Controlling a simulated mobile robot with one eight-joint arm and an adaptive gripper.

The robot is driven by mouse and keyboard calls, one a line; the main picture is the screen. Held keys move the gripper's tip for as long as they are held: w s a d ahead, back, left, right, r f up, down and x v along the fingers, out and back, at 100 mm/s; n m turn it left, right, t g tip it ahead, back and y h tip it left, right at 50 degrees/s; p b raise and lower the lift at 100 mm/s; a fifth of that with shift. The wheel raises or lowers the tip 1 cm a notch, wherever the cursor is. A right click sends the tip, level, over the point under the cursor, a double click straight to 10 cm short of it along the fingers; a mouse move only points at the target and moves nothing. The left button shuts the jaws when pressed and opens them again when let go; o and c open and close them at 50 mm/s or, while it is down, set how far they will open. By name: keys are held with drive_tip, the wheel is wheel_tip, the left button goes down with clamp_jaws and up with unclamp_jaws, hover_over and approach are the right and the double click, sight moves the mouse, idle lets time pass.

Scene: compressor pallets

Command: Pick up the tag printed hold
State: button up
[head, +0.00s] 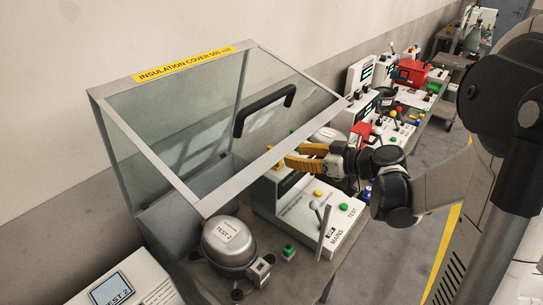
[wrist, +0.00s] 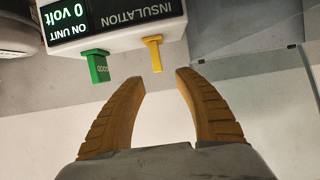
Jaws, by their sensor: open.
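In the wrist view a yellow tag (wrist: 154,53) sticks out from the edge of the unit marked INSULATION, turned so that no print can be read. A green tag (wrist: 98,66) printed GOOD stands to its left. My gripper (wrist: 160,77) is open and empty, its fingertips just short of the yellow tag and apart from it. In the head view my gripper (head: 294,156) reaches left to the frame of the raised cover. I cannot read the word hold on anything.
The insulation unit (wrist: 115,22) shows 0 volt. The clear insulation cover (head: 185,75) stands raised, with a black handle (head: 264,105). A compressor marked TEST 2 (head: 228,240) sits below it, beside the MAINS TEST box (head: 325,230). More stations line the wall behind.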

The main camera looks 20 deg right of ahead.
drive_tip(key=b+x, duration=0.2)
drive_tip(key=x, duration=0.7)
drive_tip(key=shift+w+d+r+b, duration=0.1)
drive_tip(key=shift+w+r+b, duration=0.05)
drive_tip(key=shift+b, duration=0.15)
drive_tip(key=shift+r, duration=0.1)
clamp_jaws()
